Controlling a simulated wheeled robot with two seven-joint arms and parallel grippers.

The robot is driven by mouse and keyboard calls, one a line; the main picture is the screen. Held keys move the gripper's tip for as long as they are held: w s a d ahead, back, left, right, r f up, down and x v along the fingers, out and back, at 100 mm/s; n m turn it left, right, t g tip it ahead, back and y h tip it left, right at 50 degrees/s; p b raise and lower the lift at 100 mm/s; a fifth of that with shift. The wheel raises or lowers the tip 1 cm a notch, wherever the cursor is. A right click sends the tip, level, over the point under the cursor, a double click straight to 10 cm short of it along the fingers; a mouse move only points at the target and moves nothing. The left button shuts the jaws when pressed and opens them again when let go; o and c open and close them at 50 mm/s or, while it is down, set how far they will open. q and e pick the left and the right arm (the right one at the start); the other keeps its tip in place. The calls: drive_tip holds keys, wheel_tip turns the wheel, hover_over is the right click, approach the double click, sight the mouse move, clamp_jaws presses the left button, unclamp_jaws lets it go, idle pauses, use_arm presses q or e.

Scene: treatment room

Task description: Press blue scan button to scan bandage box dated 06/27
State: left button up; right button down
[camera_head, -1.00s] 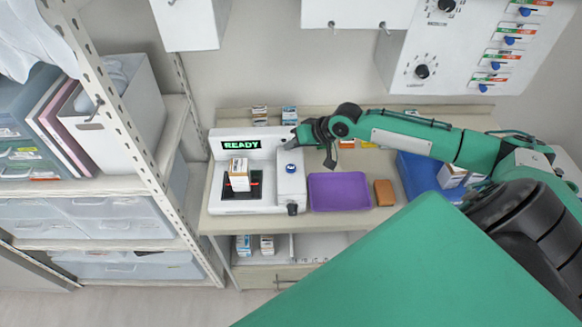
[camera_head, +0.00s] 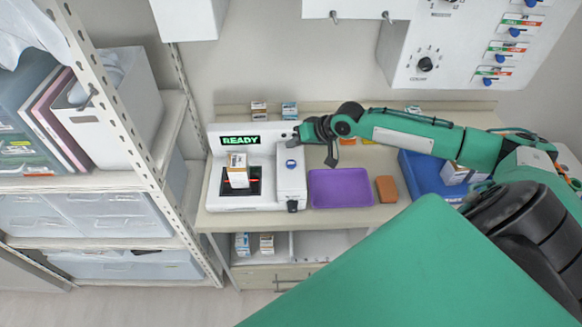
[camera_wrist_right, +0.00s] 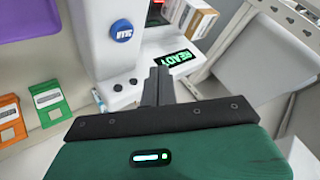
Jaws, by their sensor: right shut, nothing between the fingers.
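The white scanner (camera_head: 222,201) stands on the counter with its green READY display (camera_head: 241,140) lit. A bandage box (camera_head: 238,172) sits upright on its dark scan plate; its date is too small to read. The blue scan button (camera_head: 291,163) is on the scanner's right-hand block. It also shows in the right wrist view (camera_wrist_right: 122,30). My right gripper (camera_head: 298,135) is shut and empty, just behind the button and apart from it. Its closed fingers show in the wrist view (camera_wrist_right: 158,80), below and right of the button. My left gripper is not in view.
A purple tray (camera_head: 340,188) and a brown box (camera_head: 386,189) are right of the scanner. A blue bin (camera_head: 425,175) holds boxes under my right arm. Small boxes (camera_head: 259,110) stand along the back. A shelf rack (camera_head: 120,110) is at the left.

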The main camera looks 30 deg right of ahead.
sight(295, 165)
wheel_tip(295, 165, down, 4)
drive_tip(key=shift+r+b, duration=0.1)
drive_tip(key=shift+b, duration=1)
drive_tip(key=shift+f, duration=0.75)
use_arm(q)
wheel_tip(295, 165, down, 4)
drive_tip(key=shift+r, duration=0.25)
use_arm(e)
drive_tip(key=shift+f, duration=0.2)
drive_tip(key=shift+f, duration=0.25)
drive_tip(key=shift+f, duration=0.4)
idle(0.5)
drive_tip(key=shift+r, duration=0.1)
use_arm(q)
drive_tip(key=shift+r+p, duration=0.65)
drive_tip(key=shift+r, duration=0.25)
use_arm(e)
drive_tip(key=shift+r, duration=0.75)
